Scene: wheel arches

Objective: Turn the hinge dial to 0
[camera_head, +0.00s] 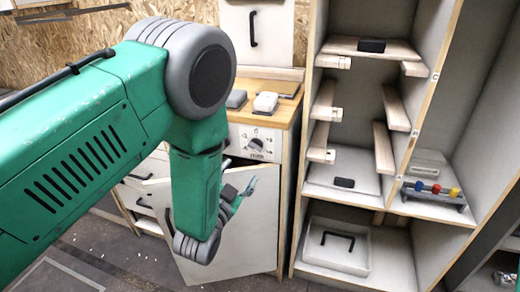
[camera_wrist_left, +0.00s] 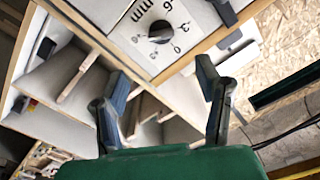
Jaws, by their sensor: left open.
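The hinge dial (camera_head: 255,144) is a black knob on a white panel at the front of the wooden-topped cabinet. In the left wrist view the dial (camera_wrist_left: 160,31) is at the top, with the marks 0, 3, 6 and "mm" around it. I cannot tell for certain which mark it points at. My left gripper (camera_head: 241,190) is in front of the cabinet, below the dial in the head view. In the left wrist view its fingers (camera_wrist_left: 163,78) are spread and empty, apart from the dial. My right gripper is not in view.
A white door (camera_head: 232,240) hangs tilted below the panel. The wooden worktop (camera_head: 283,110) carries small grey and white items. A tall open shelf unit (camera_head: 299,215) stands at the right, with wooden rails and a rack of coloured knobs (camera_head: 437,190). My left arm covers much of the left.

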